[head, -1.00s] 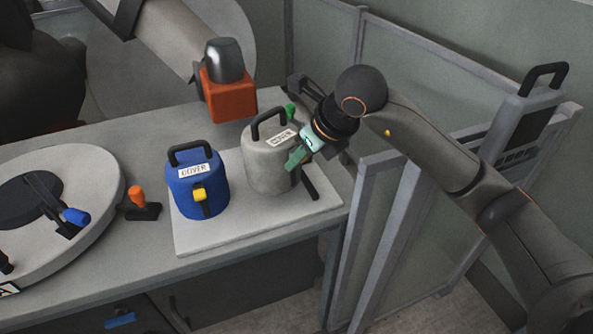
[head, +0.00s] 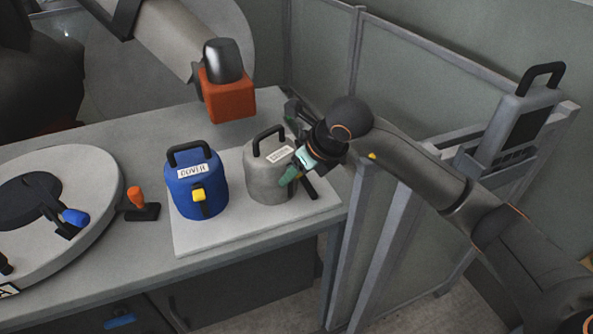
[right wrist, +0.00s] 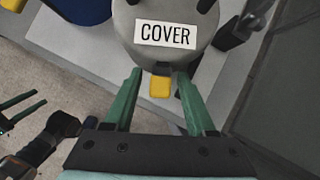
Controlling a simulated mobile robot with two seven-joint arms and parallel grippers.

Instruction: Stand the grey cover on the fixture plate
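The grey cover (head: 266,187), with a black top handle and a COVER label, stands upright on the pale plate (head: 235,232), beside the blue cover (head: 190,206). My right gripper (head: 289,178) is at the grey cover's right front side. In the right wrist view its green fingers are spread on either side of the yellow tab (right wrist: 160,87), with a gap on both sides. The grey cover (right wrist: 185,58) fills the top of that view. My left gripper (right wrist: 24,112) appears open and empty at the lower left there; it is outside the head view.
A round pale disc with a blue-handled clamp (head: 75,217) lies at left, near an orange-knobbed piece (head: 136,198). An orange block with a grey cap (head: 228,92) is behind the covers. Framed panels (head: 400,65) and a handled grey unit (head: 517,120) stand at right.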

